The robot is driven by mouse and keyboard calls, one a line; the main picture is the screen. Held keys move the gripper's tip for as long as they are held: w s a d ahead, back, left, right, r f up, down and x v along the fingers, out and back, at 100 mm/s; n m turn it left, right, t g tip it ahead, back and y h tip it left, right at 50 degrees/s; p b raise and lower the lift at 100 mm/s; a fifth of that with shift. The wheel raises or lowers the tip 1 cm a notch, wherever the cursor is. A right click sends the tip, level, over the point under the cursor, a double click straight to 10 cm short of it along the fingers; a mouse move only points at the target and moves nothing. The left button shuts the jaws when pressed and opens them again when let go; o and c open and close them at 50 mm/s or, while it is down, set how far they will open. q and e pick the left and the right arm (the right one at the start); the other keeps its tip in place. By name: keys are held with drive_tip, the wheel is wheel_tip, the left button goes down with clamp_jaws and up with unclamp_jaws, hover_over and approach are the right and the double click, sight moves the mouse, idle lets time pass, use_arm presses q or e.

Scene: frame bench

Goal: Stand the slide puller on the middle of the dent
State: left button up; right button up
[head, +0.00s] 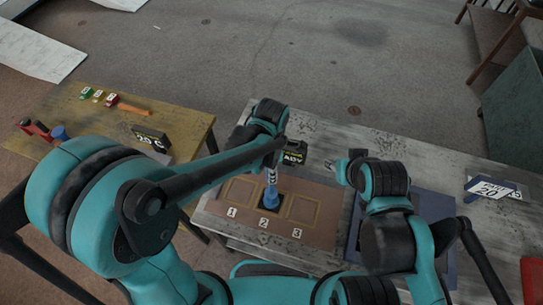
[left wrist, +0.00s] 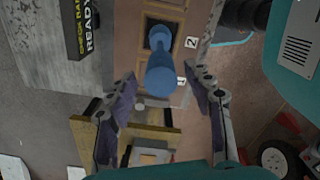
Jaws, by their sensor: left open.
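The blue slide puller (head: 271,194) stands upright, as far as I can tell, on the dark square at place 2 of the brown panel (head: 322,197). It also shows in the left wrist view (left wrist: 160,76), its wide end toward the camera, with the dark square behind it. My left gripper (head: 274,160) is above the puller. In the left wrist view its two fingers (left wrist: 162,90) are open, spread on either side of the puller's near end, with gaps visible. The dent itself is not clearly visible. My right gripper (head: 343,170) hovers right of the panel; its jaws are unclear.
A black box (head: 294,151) stands behind the panel. Tan-outlined squares flank the dark square, with number tags in front. A dark blue mat (head: 432,208) lies at the right. A wooden table (head: 185,128) at left holds tools and a black box.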

use_arm(q)
wheel_tip(320, 180, up, 7)
drive_tip(key=shift+r+p, duration=0.15)
drive_tip(key=shift+p, duration=0.25)
drive_tip(key=s+a+r+m+t, duration=0.2)
drive_tip(key=a+m+t, duration=0.1)
drive_tip(key=a+m, duration=0.6)
drive_tip(key=s+a+r+m+t, duration=0.3)
drive_tip(key=a+m+t, duration=0.1)
drive_tip(key=a+m, duration=0.5)
drive_tip(key=shift+r+m, duration=0.25)
drive_tip(key=shift+m, duration=0.25)
drive_tip(key=shift+d+f, duration=0.1)
wheel_tip(320, 180, down, 21)
drive_tip(key=b, duration=2)
drive_tip(key=shift+r+b, duration=0.2)
drive_tip(key=shift+b, duration=0.2)
